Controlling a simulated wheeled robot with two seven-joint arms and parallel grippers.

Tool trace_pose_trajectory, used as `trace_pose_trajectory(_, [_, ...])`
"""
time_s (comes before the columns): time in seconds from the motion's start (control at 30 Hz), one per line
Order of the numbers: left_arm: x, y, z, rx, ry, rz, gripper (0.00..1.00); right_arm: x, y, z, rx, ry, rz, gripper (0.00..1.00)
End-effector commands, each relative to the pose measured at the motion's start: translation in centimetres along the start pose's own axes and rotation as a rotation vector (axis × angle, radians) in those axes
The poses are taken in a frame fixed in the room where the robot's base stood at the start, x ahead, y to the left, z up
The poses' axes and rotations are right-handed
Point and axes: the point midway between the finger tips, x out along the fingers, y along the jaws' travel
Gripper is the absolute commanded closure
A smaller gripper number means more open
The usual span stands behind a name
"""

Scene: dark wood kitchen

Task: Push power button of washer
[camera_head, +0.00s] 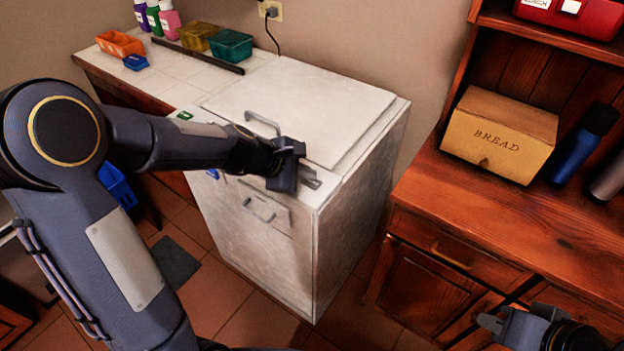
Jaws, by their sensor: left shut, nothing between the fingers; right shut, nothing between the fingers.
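The washer (358,228) is a white top-loading box in the middle of the head view, with a lid (300,100) that is closed. A lid handle (262,124) sits near the lid's front edge. My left gripper (314,182) is shut and empty, over the right part of the washer's front top strip. I cannot tell whether its fingertips touch the surface. A green mark (185,115) shows at the strip's left end. My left arm and gripper hide much of the strip, and I cannot make out the power button. My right gripper (490,322) is shut and empty at the lower right, away from the washer.
A tiled counter (183,68) with bottles and bins (230,46) stands left of the washer. A wooden cabinet (510,215) on the right carries a bread box (498,134) and a blue bottle (583,145). A narrow floor gap separates washer and cabinet.

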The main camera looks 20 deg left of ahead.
Motion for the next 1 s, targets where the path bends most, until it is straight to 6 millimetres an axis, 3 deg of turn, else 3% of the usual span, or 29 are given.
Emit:
trace_pose_trajectory(0.47, [-0.7, 0.5, 0.5, 0.0, 0.0, 0.001, 1.0, -0.8, -0.3, -0.4, 0.0, 0.0, 0.0, 1.0])
trace_pose_trajectory(1.0, [-4.4, 3.2, 3.2, 0.0, -0.001, 0.001, 1.0, -5.0, -2.3, -2.5, 0.0, 0.0, 0.0, 1.0])
